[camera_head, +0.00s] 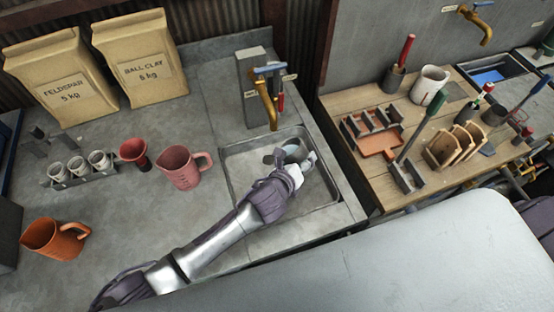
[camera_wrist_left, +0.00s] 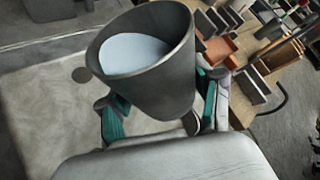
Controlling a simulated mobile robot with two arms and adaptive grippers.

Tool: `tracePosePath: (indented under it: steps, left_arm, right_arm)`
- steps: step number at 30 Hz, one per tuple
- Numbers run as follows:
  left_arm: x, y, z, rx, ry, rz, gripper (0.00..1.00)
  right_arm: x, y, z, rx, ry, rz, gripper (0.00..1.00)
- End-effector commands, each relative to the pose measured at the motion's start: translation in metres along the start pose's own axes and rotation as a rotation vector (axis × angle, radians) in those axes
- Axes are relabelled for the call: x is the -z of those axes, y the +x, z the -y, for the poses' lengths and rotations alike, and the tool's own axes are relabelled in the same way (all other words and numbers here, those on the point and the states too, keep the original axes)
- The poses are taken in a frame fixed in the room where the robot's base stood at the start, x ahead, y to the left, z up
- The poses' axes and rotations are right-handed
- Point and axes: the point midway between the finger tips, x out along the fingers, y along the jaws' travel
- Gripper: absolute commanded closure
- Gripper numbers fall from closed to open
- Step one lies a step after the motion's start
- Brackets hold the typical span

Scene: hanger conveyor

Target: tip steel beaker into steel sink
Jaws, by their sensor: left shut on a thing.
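My left gripper (camera_head: 290,163) reaches over the steel sink (camera_head: 236,185) in the head view. It is shut on the steel beaker (camera_wrist_left: 150,88), a grey, slightly tapered cup that fills the middle of the left wrist view. Teal-padded fingers press on both sides of it. Pale liquid (camera_wrist_left: 135,54) stands inside the beaker, below the rim. In the head view the beaker is small and partly covered by the gripper; its exact tilt is hard to tell. The sink floor and a dark round drain (camera_wrist_left: 82,75) show below the beaker in the wrist view. My right gripper is not in view.
A brass tap (camera_head: 267,100) on a grey post stands behind the sink. A pink jug (camera_head: 182,168), a red funnel (camera_head: 134,152) and an orange jug (camera_head: 55,240) stand on the counter to the left. A wooden bench (camera_head: 425,125) with tools is at right.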

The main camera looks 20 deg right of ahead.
Motion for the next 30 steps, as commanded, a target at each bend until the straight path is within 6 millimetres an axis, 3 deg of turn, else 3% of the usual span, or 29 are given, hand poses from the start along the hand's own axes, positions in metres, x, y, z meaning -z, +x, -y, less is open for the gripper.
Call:
tracePosePath:
  steps: [30]
  left_arm:
    - [0.0005,-0.0003,0.0039,0.080,-0.184,-0.062,0.80]
  right_arm:
    - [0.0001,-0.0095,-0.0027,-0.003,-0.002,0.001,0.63]
